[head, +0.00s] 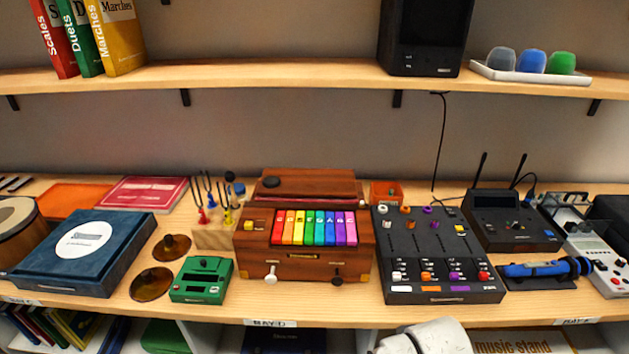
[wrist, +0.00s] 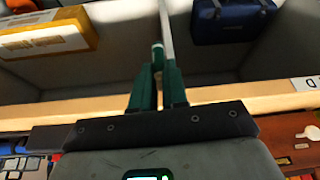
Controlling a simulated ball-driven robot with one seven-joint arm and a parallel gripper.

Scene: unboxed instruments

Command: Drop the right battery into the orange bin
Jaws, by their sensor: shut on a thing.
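A small orange open box (head: 386,192), which looks like the orange bin, stands at the back of the bench in the head view, between the brown keyboard box and the black mixer. My gripper (wrist: 158,52) has dark green fingers and shows only in the wrist view. Its fingers are closed on a small grey thing (wrist: 157,57), mostly hidden between them; I cannot tell from its shape that it is a battery. The gripper is over the bench's front edge. I can make out no loose battery in either view.
The brown keyboard box (head: 306,262) and the black mixer (head: 437,268) stand close together before the orange box. A black radio unit (head: 512,222) and a blue torch (head: 545,268) are to the right. An upper shelf (head: 290,82) overhangs behind.

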